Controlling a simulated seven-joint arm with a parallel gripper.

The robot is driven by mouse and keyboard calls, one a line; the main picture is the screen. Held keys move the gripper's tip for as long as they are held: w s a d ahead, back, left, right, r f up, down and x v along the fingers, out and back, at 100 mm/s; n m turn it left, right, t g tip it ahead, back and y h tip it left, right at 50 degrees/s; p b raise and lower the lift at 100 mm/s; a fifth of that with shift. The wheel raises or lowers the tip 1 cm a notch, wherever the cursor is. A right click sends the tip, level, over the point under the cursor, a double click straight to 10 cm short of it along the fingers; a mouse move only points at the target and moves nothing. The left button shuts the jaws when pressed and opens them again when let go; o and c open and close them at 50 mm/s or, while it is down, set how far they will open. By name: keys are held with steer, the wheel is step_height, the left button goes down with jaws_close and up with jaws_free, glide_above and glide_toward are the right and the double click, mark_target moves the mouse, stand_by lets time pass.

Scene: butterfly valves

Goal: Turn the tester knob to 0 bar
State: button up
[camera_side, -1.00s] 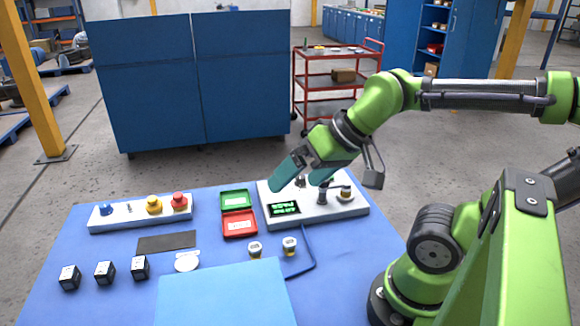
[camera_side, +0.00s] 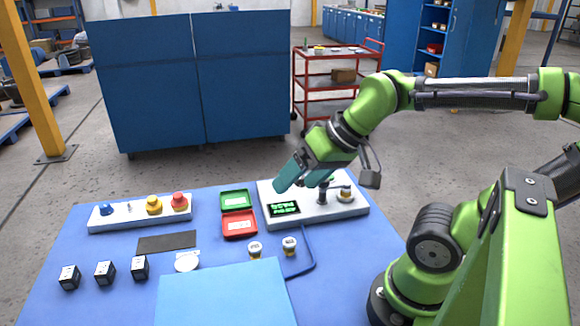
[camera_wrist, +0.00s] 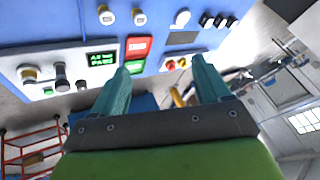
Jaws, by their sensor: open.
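The tester is a white box (camera_side: 335,211) at the back right of the blue table, with a green-lit display (camera_side: 284,208) whose text is too small to read surely. It also shows at left in the wrist view (camera_wrist: 38,58). A black upright part (camera_side: 323,193) and a brass-coloured valve (camera_side: 345,193) stand on it. A small dark knob (camera_wrist: 81,85) sits beside the display in the wrist view; my finger hides that spot in the side view. My gripper (camera_side: 305,178) is open and empty above the tester, its teal fingers (camera_wrist: 160,66) apart. I see no contact with a knob.
Green (camera_side: 234,200) and red (camera_side: 238,224) trays lie left of the tester. Two loose valves (camera_side: 289,244) (camera_side: 255,249) stand in front.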

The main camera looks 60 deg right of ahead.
steer(key=w+d+m+g, duration=0.1)
steer(key=w+d+m, duration=0.1)
steer(key=w+d, duration=0.1)
steer(key=w+d+f+m+g, duration=0.1)
steer(key=w+d+m, duration=0.1)
steer(key=d, duration=0.3)
steer(key=w+d+f+m+g+h, duration=0.1)
steer(key=w+d+m, duration=0.1)
steer(key=w+d, duration=0.2)
steer(key=shift+w+d, duration=0.3)
steer(key=shift+w, duration=0.25)
steer(key=shift+c, duration=1.3)
steer(key=w+d+f+m+g, duration=0.1)
steer(key=w+d+m+g, duration=0.15)
steer(key=d+m, duration=0.45)
steer(key=w+d+f+m+g, duration=0.1)
steer(key=w+d+m+g, duration=0.15)
steer(key=d+m, duration=0.45)
steer(key=shift+n+t+h, duration=0.4)
steer(key=shift+n+t, duration=0.1)
steer(key=shift+n, duration=0.3)
steer(key=f, duration=0.5)
steer(key=d+f, duration=0.1)
steer(key=f, duration=1)
steer(key=shift+w+d+f, duration=0.25)
steer(key=shift+f, duration=0.05)
steer(key=c, duration=1)
steer(key=shift+c, duration=0.2)
